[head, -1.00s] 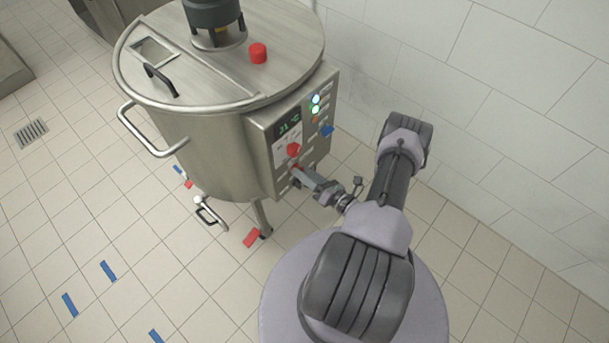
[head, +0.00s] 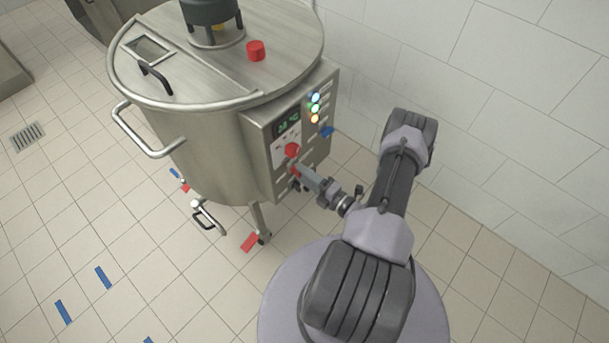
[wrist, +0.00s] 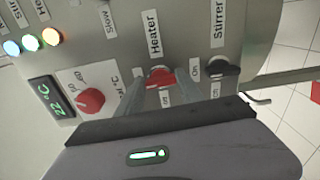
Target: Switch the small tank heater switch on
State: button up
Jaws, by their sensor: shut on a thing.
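The small tank (head: 205,150) is a round steel vessel with a control box (head: 262,150) on its right side. The heater switch (wrist: 160,76) is a red knob beside the "Heater" label in the wrist view. My gripper (wrist: 162,82) is shut on it, one finger on each side. In the head view my gripper (head: 299,171) reaches the lower panel, where the switch is mostly hidden. Blue, green and amber lights (wrist: 51,37) glow on the panel.
A red dial (wrist: 90,101) and a green display (wrist: 52,97) sit left of the heater switch in the wrist view. The black stirrer switch (wrist: 222,68) is close on the right. A tiled wall (head: 470,100) stands behind.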

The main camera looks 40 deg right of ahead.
jog(key=shift+m, duration=0.5)
jog(key=o, duration=1.4)
jog(key=shift+s, duration=0.1)
jog(key=s+p, duration=0.1)
jog(key=s, duration=0.4)
jog(key=s+d+p, duration=0.1)
jog(key=s, duration=0.5)
jog(key=s+p, duration=0.2)
jog(key=s, duration=0.4)
jog(key=shift+s+d, duration=0.15)
